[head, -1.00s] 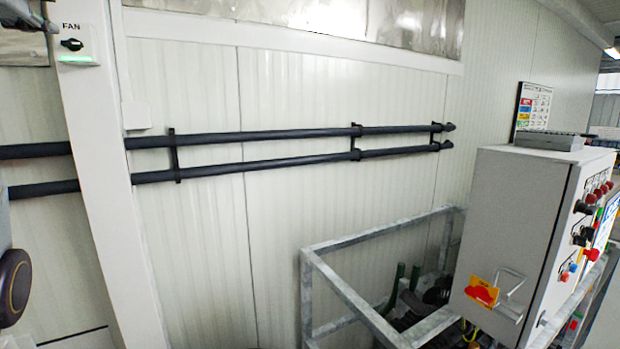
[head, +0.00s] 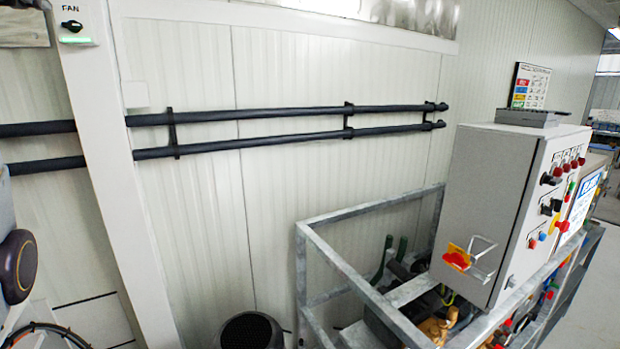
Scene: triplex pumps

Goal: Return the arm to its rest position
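Part of my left arm (head: 18,265) shows at the left edge of the head view, with a round dark joint cap. Neither gripper can be made out in the view. The rest of my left arm is outside the picture, and nothing of my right arm shows. A FAN switch (head: 72,27) with a black knob and a lit green strip is on the white post at the top left, apart from the visible arm part.
A grey control cabinet (head: 485,200) with buttons and a red-yellow switch stands at the right on a galvanized frame (head: 345,270). Two dark pipes (head: 250,115) run along the white wall. A black round object (head: 252,332) is at the bottom middle.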

